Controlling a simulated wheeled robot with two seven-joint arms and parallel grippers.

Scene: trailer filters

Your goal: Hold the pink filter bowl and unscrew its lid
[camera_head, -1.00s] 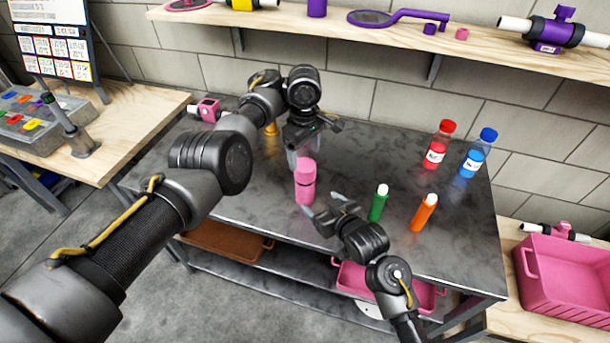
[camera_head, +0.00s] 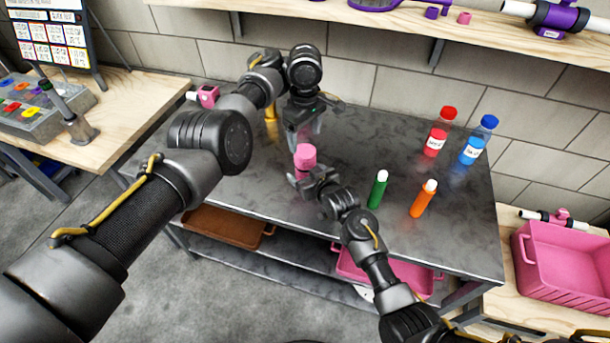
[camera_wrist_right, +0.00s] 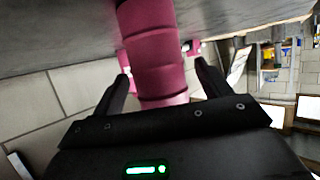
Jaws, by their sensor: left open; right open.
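The pink filter bowl (camera_head: 305,157) with its pink lid stands upright near the middle of the metal table. Its lower part is hidden behind my right gripper in the head view. My right gripper (camera_head: 305,180) is open, with its fingers at the bowl's lower body. In the right wrist view the pink bowl (camera_wrist_right: 155,60) lies between the two open fingers, with a gap visible on each side. My left gripper (camera_head: 303,138) is open and points down just above and behind the lid; contact with the lid cannot be told.
Green (camera_head: 378,190) and orange (camera_head: 423,199) tubes stand right of my right gripper. Red (camera_head: 436,138) and blue (camera_head: 474,146) bottles stand at the back right. A shelf (camera_head: 400,20) runs along the wall behind. A pink crate (camera_head: 560,265) stands at the far right.

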